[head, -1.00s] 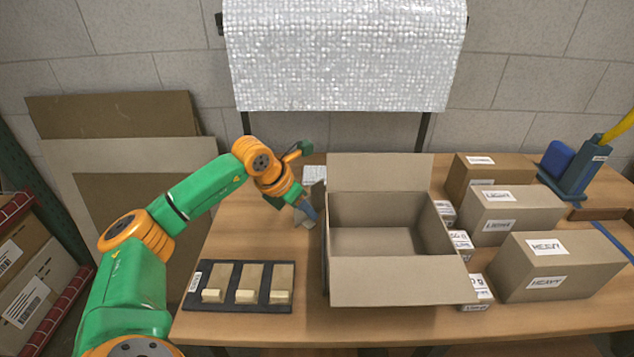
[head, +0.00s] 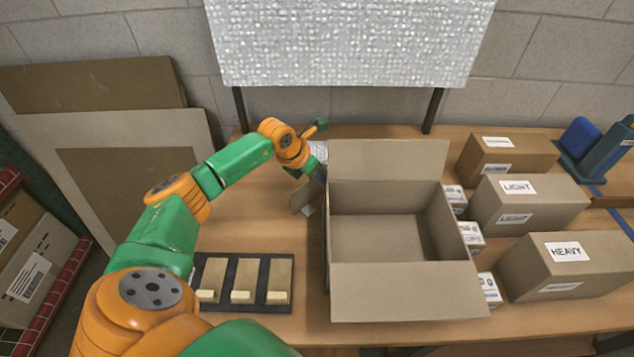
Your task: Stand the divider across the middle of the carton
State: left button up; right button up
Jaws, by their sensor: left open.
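The open carton (head: 405,291) stands on the table, its front and back flaps spread and its inside empty. My left gripper (head: 317,174) is open beside the carton's back left corner, small and partly hidden. A small grey-brown flat piece (head: 302,196) shows just below it, left of the carton; I cannot tell whether this is the divider or a carton flap. No divider stands inside the carton. A black tray (head: 275,308) with three brown panels, each with a pale block, lies at the front left. My right gripper is not in view.
Boxes labelled LIGHT (head: 528,204) and HEAVY (head: 568,267) stand right of the carton, with small white-labelled boxes (head: 471,236) between. A blue holder (head: 594,157) is at the far right. The table left of the carton, behind the tray, is mostly clear.

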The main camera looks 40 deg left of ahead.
pick_arm(q)
jog(key=shift+f, duration=0.1)
grip_shut()
